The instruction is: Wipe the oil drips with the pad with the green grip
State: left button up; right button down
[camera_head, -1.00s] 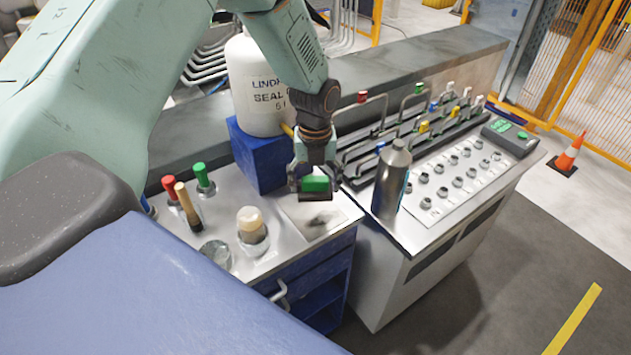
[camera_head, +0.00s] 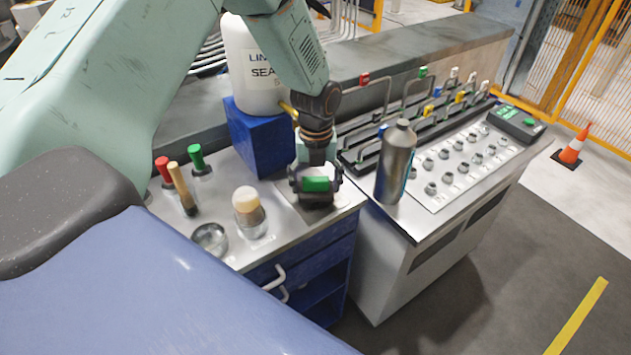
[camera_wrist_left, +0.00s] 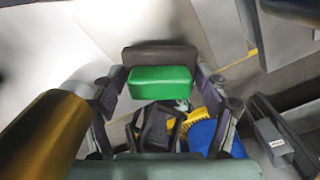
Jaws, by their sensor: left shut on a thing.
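My left gripper (camera_head: 316,185) is shut on the green grip (camera_head: 316,184) of a dark pad (camera_head: 317,199). It holds the pad low over the pale plate (camera_head: 292,215) at the front right of the metal worktop. I cannot tell whether the pad touches the plate. The oil drips are hidden behind the pad and gripper in the head view. In the left wrist view the green grip (camera_wrist_left: 160,82) sits between the fingers, with the dark pad (camera_wrist_left: 160,56) beyond it. My right gripper is not in view.
A silver bottle (camera_head: 395,163) stands just right of the gripper. A blue block (camera_head: 257,142) carries a white jug (camera_head: 252,65) behind it. A jar with a pale top (camera_head: 247,207), a glass dish (camera_head: 210,238) and red, tan and green-handled tools (camera_head: 180,188) stand to the left.

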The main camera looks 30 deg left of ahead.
aim_at(325, 209)
pick_arm(q)
jog(key=shift+a, duration=0.15)
jog(key=shift+f, duration=0.25)
dwell(0.3)
jog(key=shift+f+b, duration=0.25)
jog(key=shift+b, duration=0.05)
jog(key=shift+f, duration=0.25)
jog(key=shift+f+b, duration=0.25)
jog(key=shift+b, duration=0.1)
jog(key=shift+s+d+r+p, duration=0.15)
jog(key=shift+s+d, duration=0.25)
jog(key=shift+d, duration=0.6)
jog(key=shift+s+d+f+p, duration=0.1)
jog(key=shift+s+d+p, duration=0.25)
jog(key=shift+d, duration=0.6)
jog(key=shift+a, duration=0.1)
